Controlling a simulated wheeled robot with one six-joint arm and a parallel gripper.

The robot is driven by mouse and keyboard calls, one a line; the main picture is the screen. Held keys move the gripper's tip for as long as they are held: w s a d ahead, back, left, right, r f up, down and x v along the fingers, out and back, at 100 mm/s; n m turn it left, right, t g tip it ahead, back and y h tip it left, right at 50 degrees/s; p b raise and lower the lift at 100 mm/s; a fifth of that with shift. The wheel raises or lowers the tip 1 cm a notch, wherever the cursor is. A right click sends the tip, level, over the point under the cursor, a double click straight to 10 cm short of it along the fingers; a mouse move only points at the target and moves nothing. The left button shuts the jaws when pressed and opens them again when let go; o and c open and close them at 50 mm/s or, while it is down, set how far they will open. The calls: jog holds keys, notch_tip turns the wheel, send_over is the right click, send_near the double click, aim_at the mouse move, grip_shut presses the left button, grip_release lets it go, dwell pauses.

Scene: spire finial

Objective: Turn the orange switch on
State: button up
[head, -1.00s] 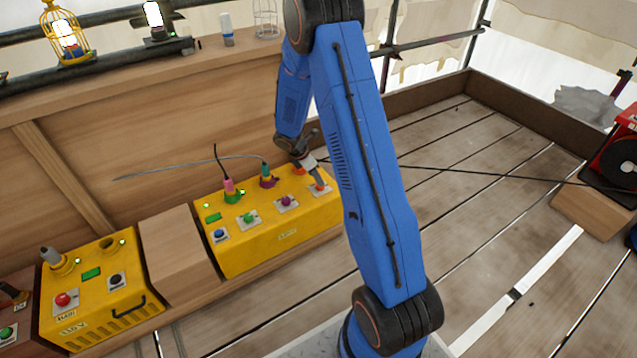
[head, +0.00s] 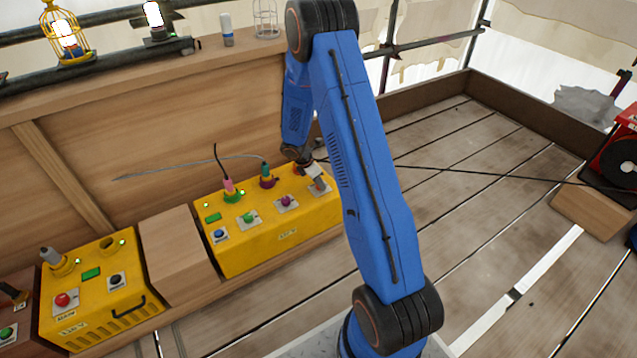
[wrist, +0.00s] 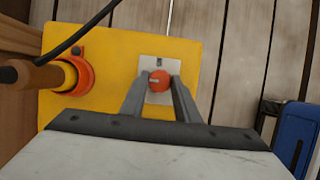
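The orange switch (wrist: 160,80) is a round knob on a pale plate, on the top of a yellow box. In the wrist view my gripper (wrist: 161,90) has one finger on each side of the knob, with the tips very close to it. I cannot tell whether they press on it. In the head view the orange switch (head: 319,186) is at the right end of the box's front row, with my gripper (head: 316,178) over it, partly covering it.
The yellow box (head: 250,254) also carries blue, green and purple controls. Cables with pink and teal plugs rise from it; an orange socket ring (wrist: 82,75) is left of the switch. Another yellow box (head: 90,305) stands farther left. Open plank floor is at right.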

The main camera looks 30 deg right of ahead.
jog(key=shift+m, duration=0.4)
jog(key=m+g, duration=0.1)
jog(key=m, duration=0.2)
jog(key=shift+w+m+g, duration=0.2)
jog(key=shift+m+g, duration=0.2)
jog(key=m+g+y, duration=0.1)
jog(key=m, duration=0.3)
jog(key=shift+w+d, duration=0.15)
jog(key=m, duration=0.2)
jog(key=m+g+y, duration=0.1)
jog(key=m, duration=0.2)
jog(key=shift+d+g+y, duration=0.1)
jog(key=shift+g+y, duration=0.2)
jog(key=m+y, duration=0.1)
jog(key=m, duration=0.3)
jog(key=shift+d+y, duration=0.1)
jog(key=shift+y, duration=0.2)
jog(key=shift+m, duration=0.3)
jog(key=o, duration=1)
jog(key=shift+o, duration=0.2)
